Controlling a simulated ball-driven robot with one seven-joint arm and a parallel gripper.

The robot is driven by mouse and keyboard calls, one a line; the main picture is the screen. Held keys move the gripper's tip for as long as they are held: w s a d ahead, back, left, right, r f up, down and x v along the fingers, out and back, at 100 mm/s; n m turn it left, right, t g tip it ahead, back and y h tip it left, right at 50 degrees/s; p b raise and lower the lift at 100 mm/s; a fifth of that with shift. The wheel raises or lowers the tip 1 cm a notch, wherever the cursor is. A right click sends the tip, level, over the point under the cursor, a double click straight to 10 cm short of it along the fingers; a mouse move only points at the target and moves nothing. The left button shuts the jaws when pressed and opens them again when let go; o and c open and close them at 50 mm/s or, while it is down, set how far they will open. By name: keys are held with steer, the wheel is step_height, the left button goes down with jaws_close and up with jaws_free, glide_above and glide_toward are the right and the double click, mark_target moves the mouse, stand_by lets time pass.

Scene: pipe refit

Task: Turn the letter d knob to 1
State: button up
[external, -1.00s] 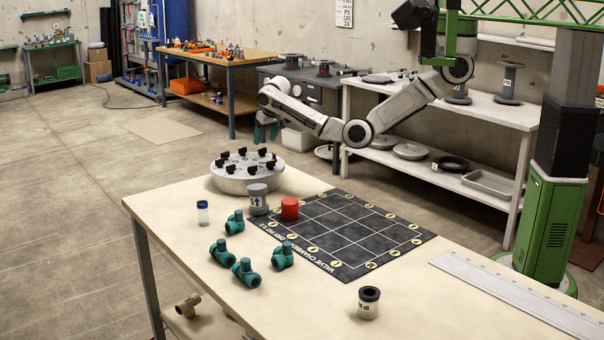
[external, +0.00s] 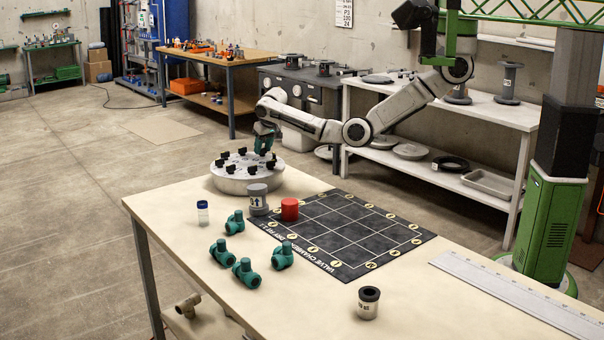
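A round light-grey drum (external: 232,183) stands at the far left corner of the table, with several black knobs in a ring on its top. The letters by the knobs and the knob settings are too small to read, so I cannot tell which is knob d. My gripper (external: 262,151) points down just above the far right side of the drum's top, close to a black knob (external: 262,152) there. I cannot tell whether it touches that knob or whether its fingers are open.
A grey cylinder with an arrow label (external: 258,201) and a red cylinder (external: 290,209) stand near the drum. A black-topped cup (external: 368,303) stands at the front.

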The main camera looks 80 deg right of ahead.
steer(key=c, duration=0.5)
steer(key=shift+m, duration=0.4)
steer(key=m+g+h+b, duration=0.1)
steer(key=m+b, duration=0.1)
steer(key=m, duration=0.1)
steer(key=shift+w+f, duration=0.1)
steer(key=shift+w, duration=0.05)
steer(key=m+g+b, duration=0.1)
steer(key=m+b, duration=0.1)
steer(key=shift+w+m, duration=0.1)
steer(key=shift+m, duration=0.3)
steer(key=m+g+b, duration=0.2)
steer(key=m+b, duration=0.2)
steer(key=m, duration=0.1)
steer(key=shift+w, duration=0.1)
steer(key=shift+b, duration=0.4)
steer(key=o, duration=1.1)
steer(key=shift+c, duration=0.2)
